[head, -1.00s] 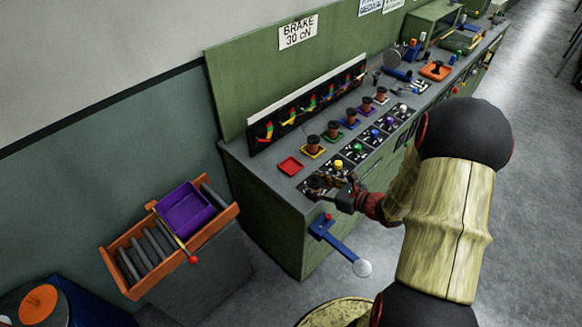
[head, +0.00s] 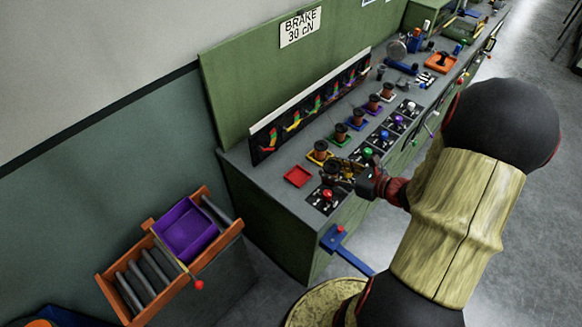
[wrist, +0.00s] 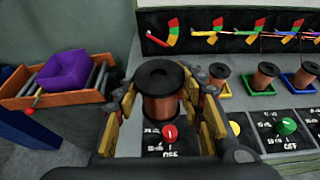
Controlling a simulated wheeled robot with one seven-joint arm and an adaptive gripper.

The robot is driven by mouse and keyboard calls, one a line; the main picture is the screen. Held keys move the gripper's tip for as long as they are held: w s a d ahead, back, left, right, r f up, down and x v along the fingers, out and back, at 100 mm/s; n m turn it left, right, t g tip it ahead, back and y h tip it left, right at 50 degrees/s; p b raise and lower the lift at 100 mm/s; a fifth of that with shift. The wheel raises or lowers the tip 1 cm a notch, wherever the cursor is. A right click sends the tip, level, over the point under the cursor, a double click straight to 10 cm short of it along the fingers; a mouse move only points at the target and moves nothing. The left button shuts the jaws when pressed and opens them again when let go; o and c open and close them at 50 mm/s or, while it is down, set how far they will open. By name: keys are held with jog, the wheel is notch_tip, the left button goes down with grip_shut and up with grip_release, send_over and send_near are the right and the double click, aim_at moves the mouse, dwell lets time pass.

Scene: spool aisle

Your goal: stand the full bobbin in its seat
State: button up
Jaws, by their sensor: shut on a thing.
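My gripper (wrist: 166,108) is shut on a bobbin (wrist: 161,85) with dark flanges and a copper-brown winding. The bobbin is upright between the fingers. In the head view the held bobbin (head: 331,171) is above the bench's front strip, to the right of the empty red square seat (head: 297,176). My gripper (head: 346,176) partly covers it there. The red seat is not visible in the wrist view. Another bobbin (head: 320,151) stands in the yellow seat beyond my gripper.
A red-knobbed switch (head: 327,195) is on the front strip, close to the held bobbin. Further bobbins stand in green (wrist: 229,83) and blue seats along the bench. A coloured gauge panel (head: 305,112) stands behind. A blue lever (head: 340,247) sticks out in front.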

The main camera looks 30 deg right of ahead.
jog(key=d+b+x, duration=0.1)
jog(key=b+x, duration=0.1)
jog(key=x, duration=0.8)
jog(key=b, duration=0.1)
send_over(298, 177)
jog(key=f, duration=0.5)
jog(key=shift+s+f, duration=0.1)
jog(key=shift+s, duration=0.15)
jog(key=shift+w+f, duration=0.2)
jog(key=shift+f, duration=0.1)
jog(key=shift+w+f+b, duration=0.1)
jog(key=shift+f+b, duration=0.65)
jog(key=shift+f, duration=0.8)
jog(key=shift+f, duration=0.1)
jog(key=o, duration=1.5)
